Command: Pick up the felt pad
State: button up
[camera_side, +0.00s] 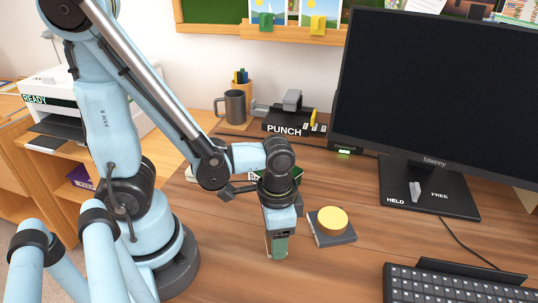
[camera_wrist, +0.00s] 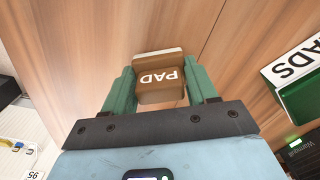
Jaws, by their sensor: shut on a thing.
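The felt pad (camera_wrist: 160,84) is a small brown block marked PAD with a pale edge, seen in the wrist view between the two green fingers of my gripper (camera_wrist: 157,74). The fingers are shut on its sides. In the side view my gripper (camera_side: 277,246) points down over the wooden desk, left of the yellow round piece. The pad is mostly hidden behind the fingers there. I cannot tell whether it touches the desk or hangs just above it.
A yellow disc (camera_side: 333,219) sits on a dark grey block (camera_side: 331,238) close right of my gripper. A green box marked ADS (camera_wrist: 300,88) is at the wrist view's right. A monitor (camera_side: 436,85), keyboard (camera_side: 455,286), punch (camera_side: 290,122) and grey mug (camera_side: 235,106) stand around. Front desk is clear.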

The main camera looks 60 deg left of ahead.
jog(key=shift+r, duration=0.5)
notch_tip(320, 180, up, 3)
jog(key=shift+f, duration=0.1)
jog(key=s+d+r, duration=0.7)
jog(key=s, duration=0.1)
jog(key=shift+s+d, duration=0.35)
jog(key=shift+d, duration=0.05)
